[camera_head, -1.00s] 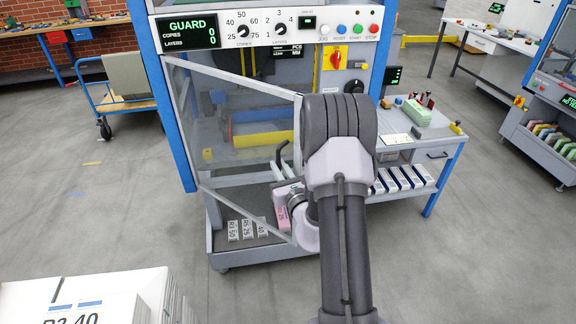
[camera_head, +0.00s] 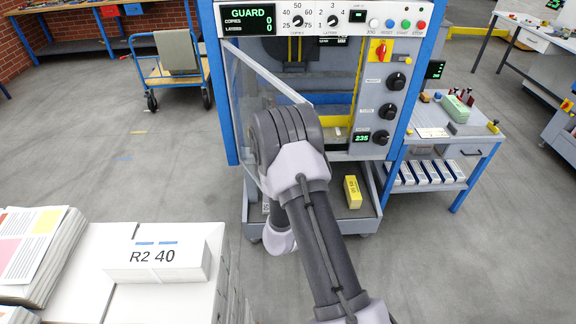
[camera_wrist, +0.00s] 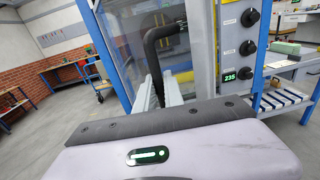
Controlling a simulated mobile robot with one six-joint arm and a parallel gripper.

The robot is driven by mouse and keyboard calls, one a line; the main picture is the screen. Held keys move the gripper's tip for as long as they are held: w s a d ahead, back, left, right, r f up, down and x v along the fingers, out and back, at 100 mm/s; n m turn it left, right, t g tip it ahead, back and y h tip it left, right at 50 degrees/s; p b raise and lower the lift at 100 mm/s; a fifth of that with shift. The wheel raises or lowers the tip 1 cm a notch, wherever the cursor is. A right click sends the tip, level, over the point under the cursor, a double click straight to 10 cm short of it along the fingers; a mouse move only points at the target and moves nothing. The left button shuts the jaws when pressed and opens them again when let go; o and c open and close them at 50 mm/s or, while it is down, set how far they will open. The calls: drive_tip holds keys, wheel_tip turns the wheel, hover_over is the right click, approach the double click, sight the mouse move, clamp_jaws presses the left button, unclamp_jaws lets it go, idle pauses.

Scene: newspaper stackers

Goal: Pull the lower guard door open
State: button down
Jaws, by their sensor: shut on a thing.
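The lower guard door (camera_head: 240,88) is a clear panel in a light grey frame, joined at the left post of the machine. It stands swung out toward me at a steep angle, with the machine's inside showing to its right. In the wrist view the door (camera_wrist: 134,38) carries a black bent handle (camera_wrist: 153,46) near its grey free edge. My gripper (camera_wrist: 160,84) is shut on the handle, its two pale fingers reaching up to it. In the head view my arm hides the gripper, the handle and much of the door.
A newspaper stack and white bundles marked R2 40 (camera_head: 155,258) stand at the front left. A yellow block (camera_head: 352,192) lies on the machine's lower shelf. A side table (camera_head: 440,127) stands right of the machine. A blue cart (camera_head: 180,72) is behind left, with clear floor before it.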

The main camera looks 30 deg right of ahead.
drive_tip(key=shift+w+r, duration=0.1)
drive_tip(key=shift+r, duration=0.05)
drive_tip(key=c, duration=1.8)
unclamp_jaws()
drive_tip(key=o, duration=0.3)
drive_tip(key=shift+w+a, duration=0.1)
drive_tip(key=shift+w, duration=0.05)
drive_tip(key=shift+o, duration=0.2)
drive_tip(key=shift+s, duration=0.2)
